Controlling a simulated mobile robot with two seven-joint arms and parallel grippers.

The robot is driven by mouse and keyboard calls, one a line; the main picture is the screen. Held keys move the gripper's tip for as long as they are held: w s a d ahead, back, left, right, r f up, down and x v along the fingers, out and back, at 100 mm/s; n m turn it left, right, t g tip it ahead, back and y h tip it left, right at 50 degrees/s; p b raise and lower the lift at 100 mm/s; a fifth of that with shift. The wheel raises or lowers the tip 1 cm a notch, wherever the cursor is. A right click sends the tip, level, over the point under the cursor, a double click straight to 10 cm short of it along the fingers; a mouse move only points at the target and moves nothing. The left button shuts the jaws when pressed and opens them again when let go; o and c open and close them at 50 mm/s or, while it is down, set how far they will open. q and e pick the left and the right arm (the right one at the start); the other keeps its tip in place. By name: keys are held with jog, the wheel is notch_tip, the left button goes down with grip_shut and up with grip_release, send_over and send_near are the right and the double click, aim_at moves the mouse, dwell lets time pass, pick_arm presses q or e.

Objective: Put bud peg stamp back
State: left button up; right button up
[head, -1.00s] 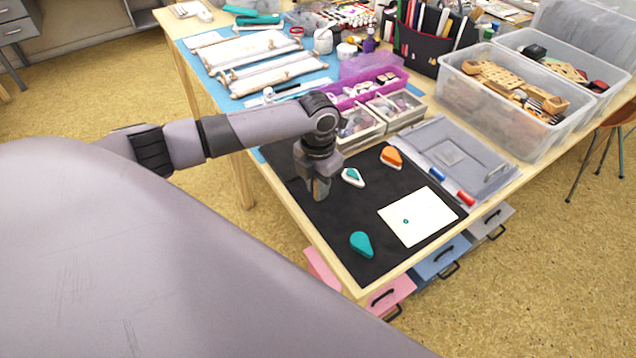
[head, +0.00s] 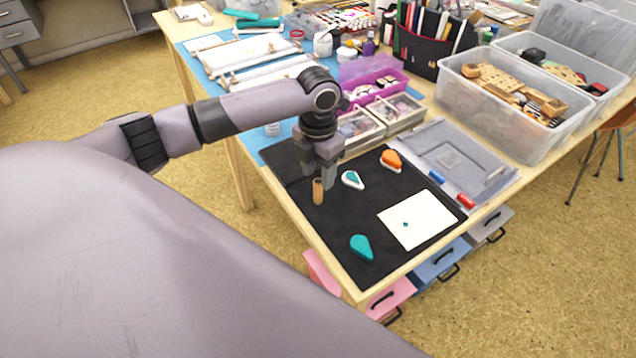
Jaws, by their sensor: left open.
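The bud peg stamp appears to be the small wooden peg (head: 318,193), upright on the black mat (head: 330,222) near its left edge. My left gripper (head: 319,176) is open just above and behind the peg, fingers pointing down and apart; the peg seems free of them. A teal drop-shaped inkpad in a white base (head: 352,180) lies right of the peg. Its likely lid, a teal drop shape (head: 361,247), lies near the mat's front. A white card (head: 425,214) bears a small teal mark. My right gripper is not in view.
An orange drop-shaped inkpad (head: 391,160) lies at the mat's back. Divided boxes (head: 397,113) stand behind my gripper. The mat's middle is clear.

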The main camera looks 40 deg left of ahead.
aim_at(318, 181)
pick_arm(q)
notch_tip(318, 181, up, 7)
jog(key=shift+f, duration=0.1)
dwell(0.6)
